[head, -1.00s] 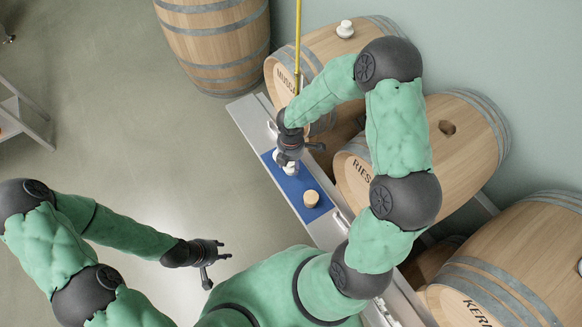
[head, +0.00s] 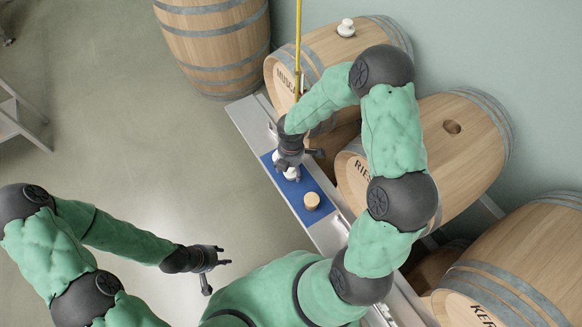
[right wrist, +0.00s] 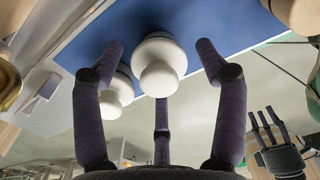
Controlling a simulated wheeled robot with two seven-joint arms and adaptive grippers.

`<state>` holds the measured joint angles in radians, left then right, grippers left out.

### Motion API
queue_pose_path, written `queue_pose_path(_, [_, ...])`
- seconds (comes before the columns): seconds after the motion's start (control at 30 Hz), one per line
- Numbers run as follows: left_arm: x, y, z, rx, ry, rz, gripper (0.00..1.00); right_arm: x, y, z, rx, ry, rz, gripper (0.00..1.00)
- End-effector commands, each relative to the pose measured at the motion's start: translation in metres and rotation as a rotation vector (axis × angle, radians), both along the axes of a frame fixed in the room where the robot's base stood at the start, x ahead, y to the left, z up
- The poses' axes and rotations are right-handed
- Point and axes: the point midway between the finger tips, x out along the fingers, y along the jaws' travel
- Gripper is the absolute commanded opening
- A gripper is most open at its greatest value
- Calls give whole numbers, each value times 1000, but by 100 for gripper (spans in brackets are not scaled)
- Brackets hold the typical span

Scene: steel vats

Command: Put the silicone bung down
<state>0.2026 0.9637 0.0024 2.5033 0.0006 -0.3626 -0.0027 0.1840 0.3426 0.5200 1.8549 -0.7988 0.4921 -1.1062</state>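A white silicone bung (right wrist: 160,66) stands on the blue mat (right wrist: 95,35) between the spread fingers of my right gripper (right wrist: 161,52), with small gaps on both sides. A second white bung (right wrist: 117,95) is beside it, behind the left finger in the right wrist view. In the head view, my right gripper (head: 293,162) is over the mat and partly hides the white bungs (head: 291,174). My left gripper (head: 217,272) is open and empty, away from the bench over the floor.
A tan cork-like bung (head: 312,200) stands on the mat near its front end. Barrels stand right of the bench: one (head: 340,48) carries a white bung (head: 346,28), another (head: 465,150) has an open hole (head: 452,127). A yellow vertical pole (head: 298,40) rises behind my right gripper.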

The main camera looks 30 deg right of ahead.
Motion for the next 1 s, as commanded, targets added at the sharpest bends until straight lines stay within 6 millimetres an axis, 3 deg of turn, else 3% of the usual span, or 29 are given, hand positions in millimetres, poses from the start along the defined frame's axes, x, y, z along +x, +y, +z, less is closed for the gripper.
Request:
queue_pose_path(0.37, [0, 0, 3, 0, 0, 0, 40, 0, 0, 4, 0, -1, 0, 76])
queue_pose_path(0.57, [0, 0, 20, 0, 0, 0, 40, 0, 0, 34, -1, -2, -1, 76])
queue_pose_path(0.8, [0, 0, 45, 0, 0, 0, 40, 1, 0, 84, -1, -3, -1, 76])
queue_pose_path(1.0, [0, 0, 57, 0, 0, 0, 40, 0, 0, 112, -1, -1, 0, 76])
